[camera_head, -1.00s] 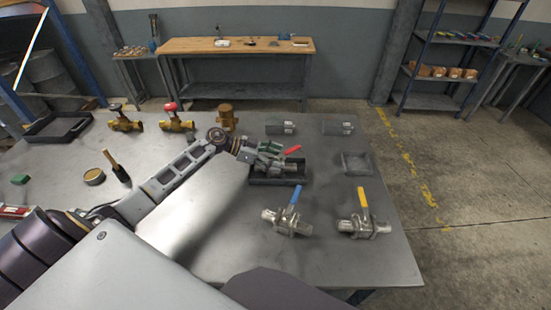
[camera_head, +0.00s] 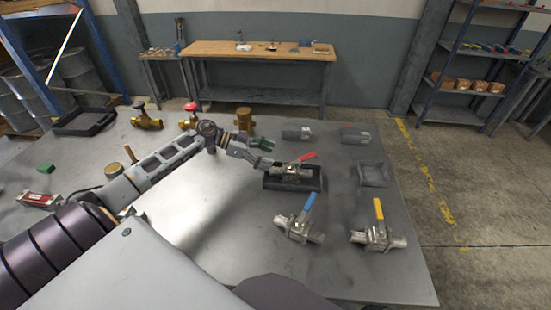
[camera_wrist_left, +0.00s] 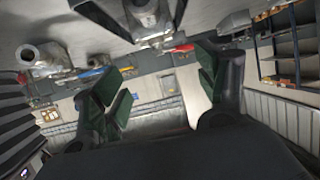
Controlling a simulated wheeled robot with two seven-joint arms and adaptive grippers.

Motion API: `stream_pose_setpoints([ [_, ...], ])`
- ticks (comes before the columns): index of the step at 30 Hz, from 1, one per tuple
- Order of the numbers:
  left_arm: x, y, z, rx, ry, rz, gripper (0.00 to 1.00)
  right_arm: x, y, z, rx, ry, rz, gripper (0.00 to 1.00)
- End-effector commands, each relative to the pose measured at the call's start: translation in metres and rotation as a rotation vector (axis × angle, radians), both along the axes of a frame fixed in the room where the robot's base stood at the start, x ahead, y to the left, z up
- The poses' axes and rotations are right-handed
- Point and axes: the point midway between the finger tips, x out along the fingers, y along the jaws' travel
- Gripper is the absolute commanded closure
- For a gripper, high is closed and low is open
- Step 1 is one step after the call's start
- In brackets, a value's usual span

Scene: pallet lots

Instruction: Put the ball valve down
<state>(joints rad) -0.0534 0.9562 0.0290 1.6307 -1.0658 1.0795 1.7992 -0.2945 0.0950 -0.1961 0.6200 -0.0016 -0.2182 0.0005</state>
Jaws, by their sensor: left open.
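The ball valve with the red lever (camera_head: 291,171) lies in a small black tray (camera_head: 292,185) on the metal table. It also shows upside down at the top of the left wrist view (camera_wrist_left: 147,17). My left gripper (camera_head: 263,152), with green finger pads, is open and empty just behind and left of the valve, apart from it. Its two spread fingers also show in the left wrist view (camera_wrist_left: 163,85). Ball valves with a blue lever (camera_head: 298,228) and a yellow lever (camera_head: 378,237) lie nearer on the table. My right gripper is not seen.
Behind the tray are brass valves (camera_head: 146,121), a brass fitting (camera_head: 244,122) and two grey pieces (camera_head: 297,133). An empty grey tray (camera_head: 373,174) lies to the right. A black tray (camera_head: 84,122) is at the far left. The table's middle is fairly clear.

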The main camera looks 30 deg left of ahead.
Motion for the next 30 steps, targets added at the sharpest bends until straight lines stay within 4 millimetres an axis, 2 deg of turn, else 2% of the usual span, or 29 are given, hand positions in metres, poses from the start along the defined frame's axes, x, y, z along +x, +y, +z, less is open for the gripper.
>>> stream_pose_setpoints([
  [10,-0.011,0.019,0.008,0.0,0.001,0.0,0.27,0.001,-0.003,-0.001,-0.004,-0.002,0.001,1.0],
  [30,-0.011,0.02,0.01,-0.001,0.0,0.0,0.27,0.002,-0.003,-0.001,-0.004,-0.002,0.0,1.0],
])
